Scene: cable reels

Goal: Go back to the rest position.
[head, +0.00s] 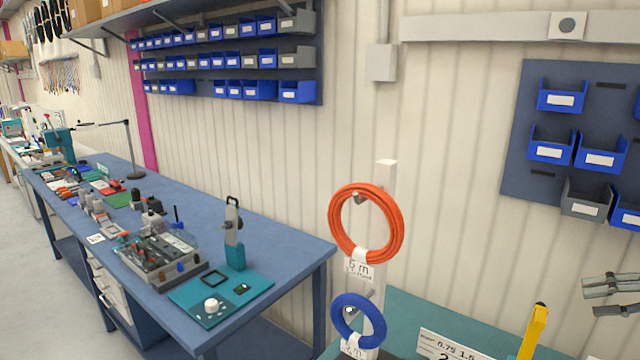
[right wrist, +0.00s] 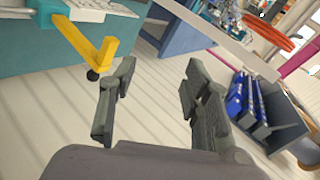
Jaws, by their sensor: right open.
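My right gripper (head: 598,297) shows at the right edge of the head view, open, with nothing between its fingers. In the right wrist view, its two grey fingers (right wrist: 158,88) stand apart with bare wall behind them. An orange cable coil (head: 340,230) hangs on a pale post (head: 386,175) left of the gripper, well apart from it. A blue cable coil (head: 378,325) hangs below it. Both coils carry white length tags. My left gripper is in neither view.
A yellow upright arm (head: 532,335) rises from a teal bench (head: 410,312) below and left of my right gripper; it also shows in the wrist view (right wrist: 90,48). Blue bins on a wall panel (head: 522,110) are above. A blue workbench (head: 290,238) with tools stands left.

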